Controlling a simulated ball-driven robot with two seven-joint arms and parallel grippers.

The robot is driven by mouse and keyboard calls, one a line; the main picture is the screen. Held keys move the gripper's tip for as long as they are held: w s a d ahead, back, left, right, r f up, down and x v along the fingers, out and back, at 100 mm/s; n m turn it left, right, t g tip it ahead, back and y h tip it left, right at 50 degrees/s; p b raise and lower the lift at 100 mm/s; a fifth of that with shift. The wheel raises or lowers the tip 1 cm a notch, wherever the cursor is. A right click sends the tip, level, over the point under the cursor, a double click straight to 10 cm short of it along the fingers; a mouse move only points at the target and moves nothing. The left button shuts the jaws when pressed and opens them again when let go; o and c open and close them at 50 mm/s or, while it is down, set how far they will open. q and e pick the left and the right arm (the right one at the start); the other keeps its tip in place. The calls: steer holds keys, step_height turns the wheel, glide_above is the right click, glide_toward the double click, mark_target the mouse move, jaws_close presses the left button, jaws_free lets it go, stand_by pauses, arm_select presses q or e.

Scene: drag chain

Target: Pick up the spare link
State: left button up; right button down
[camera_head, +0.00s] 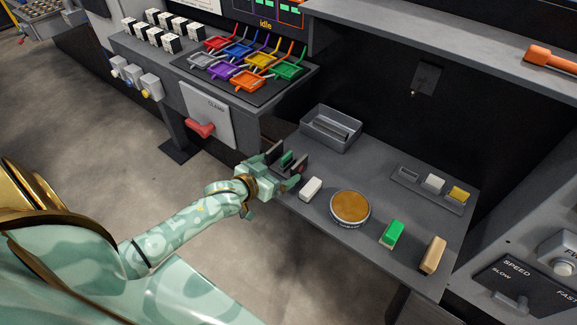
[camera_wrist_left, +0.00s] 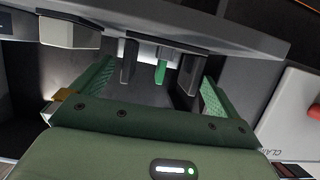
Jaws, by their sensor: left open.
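My left gripper (camera_head: 283,168) is open at the near left edge of the grey bench. It also shows in the left wrist view (camera_wrist_left: 152,90), with its two green fingers spread wide. Between the fingers, toward their tips, is a small piece with dark upright plates and a green tab (camera_wrist_left: 160,71); it looks like the spare link, but I cannot be sure. The green tab also shows in the head view (camera_head: 287,158). I see no finger touching it. My right gripper is not in view.
A grey bin (camera_head: 346,143) holding a dark bar stands behind the gripper. A white block (camera_head: 311,189), a round tan-topped dish (camera_head: 350,207), a green block (camera_head: 392,233) and a tan block (camera_head: 433,255) lie to the right. A clamp panel (camera_head: 208,112) with a red handle is at left.

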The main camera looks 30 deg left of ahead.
mark_target(282, 165)
arm_select(q)
steer(key=shift+w+f, duration=0.2)
steer(key=shift+w, duration=0.2)
steer(key=x, duration=0.1)
steer(key=b+x, duration=0.1)
steer(key=x, duration=0.1)
steer(key=b+x, duration=0.1)
steer(key=shift+w+a+f, duration=0.15)
steer(key=shift+w+f, duration=0.05)
steer(key=shift+f, duration=0.15)
steer(key=shift+w+b, duration=0.3)
steer(key=shift+r, duration=0.1)
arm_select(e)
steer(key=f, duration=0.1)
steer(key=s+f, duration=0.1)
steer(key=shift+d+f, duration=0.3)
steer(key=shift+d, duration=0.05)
arm_select(q)
steer(key=c, duration=0.7)
